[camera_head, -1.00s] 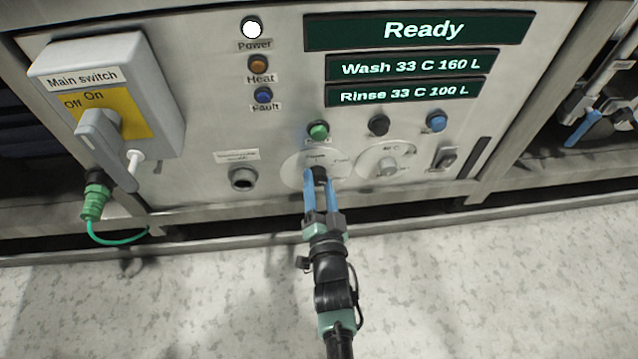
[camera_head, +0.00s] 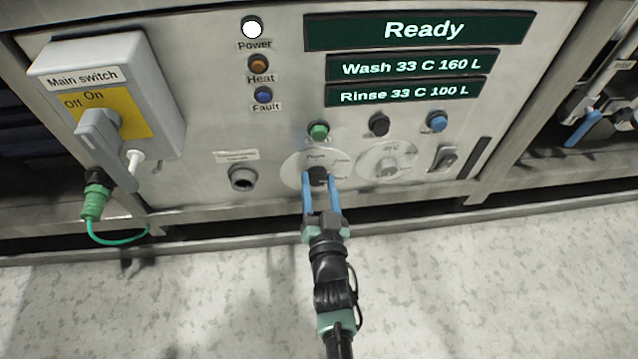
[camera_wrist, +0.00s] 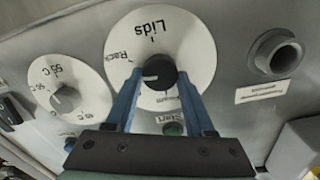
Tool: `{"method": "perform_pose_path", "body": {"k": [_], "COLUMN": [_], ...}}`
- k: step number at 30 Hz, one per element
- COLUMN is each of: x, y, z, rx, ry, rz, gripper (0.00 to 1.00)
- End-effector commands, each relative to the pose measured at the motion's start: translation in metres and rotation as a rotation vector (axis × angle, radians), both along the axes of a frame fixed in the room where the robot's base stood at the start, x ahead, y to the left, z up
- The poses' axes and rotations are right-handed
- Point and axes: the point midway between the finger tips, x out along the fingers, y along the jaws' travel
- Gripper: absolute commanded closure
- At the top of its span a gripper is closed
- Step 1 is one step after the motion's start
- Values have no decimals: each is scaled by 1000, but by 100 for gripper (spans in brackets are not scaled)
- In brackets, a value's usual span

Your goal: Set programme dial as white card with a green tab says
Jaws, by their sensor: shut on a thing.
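The programme dial (camera_head: 297,166) is a pale round plate with a black knob (camera_head: 318,176) at its centre, low on the steel panel. The dial also shows upside down in the wrist view (camera_wrist: 199,48), where I read "Lids" and "Rack"; other words are partly hidden by my fingers. A white mark on the knob (camera_wrist: 160,72) points left in that view, below the word "Rack". My gripper (camera_head: 320,186) has its two blue fingers around the knob, one on each side, shut on it. No white card with a green tab shows in these views.
A temperature dial (camera_head: 387,166) sits right of the programme dial. Above are green (camera_head: 318,130), black (camera_head: 379,125) and blue (camera_head: 437,121) buttons. A rocker switch (camera_head: 445,158), main switch box (camera_head: 107,105) and "Ready" display (camera_head: 420,32) share the panel.

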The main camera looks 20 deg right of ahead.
Motion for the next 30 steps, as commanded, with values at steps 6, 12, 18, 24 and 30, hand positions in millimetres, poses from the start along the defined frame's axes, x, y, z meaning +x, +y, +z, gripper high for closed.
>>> {"method": "perform_pose_path", "body": {"k": [6, 12, 18, 24, 30], "x": [0, 0, 0, 0, 0], "y": [1, 1, 2, 2, 2], "z": [-1, -2, -2, -3, -3], "rx": [-199, -381, -564, -747, -930], "ry": [57, 111, 162, 216, 269], "rz": [0, 0, 0, 0, 0], "gripper": [100, 100, 100, 100, 100]}}
